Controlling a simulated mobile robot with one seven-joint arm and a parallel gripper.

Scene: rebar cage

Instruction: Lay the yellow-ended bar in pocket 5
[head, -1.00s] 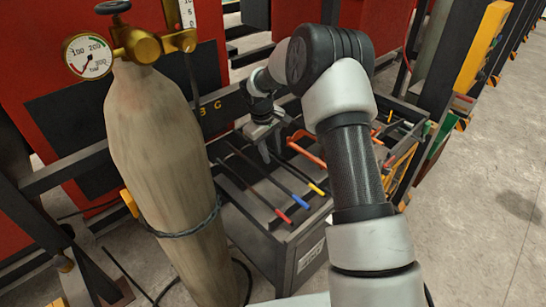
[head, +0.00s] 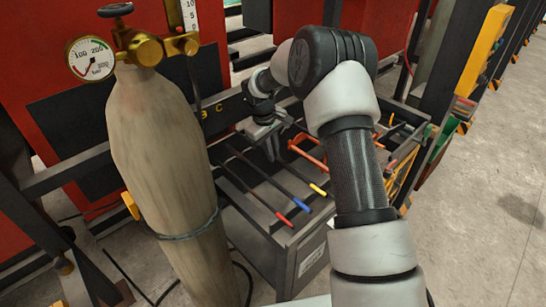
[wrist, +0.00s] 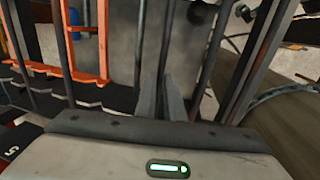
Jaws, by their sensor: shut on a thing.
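The yellow-ended bar (head: 305,178) is a thin dark bar on the grey bench at centre, its yellow tip toward the near edge. Its far part runs back to my gripper (head: 271,150), whose fingers are down and shut on it. In the wrist view my gripper (wrist: 162,98) has both fingers close around a thin dark bar, whose coloured end is out of sight. A black label with a white 5 (wrist: 12,152) shows at the lower left there. A notched dark strip (wrist: 95,103) runs beside it. The bar's seat in a pocket cannot be made out.
A blue-ended bar (head: 285,188) and a red-ended bar (head: 262,201) lie left of the yellow-ended one. A large gas cylinder (head: 165,150) stands at the left. Open floor (head: 490,200) lies right.

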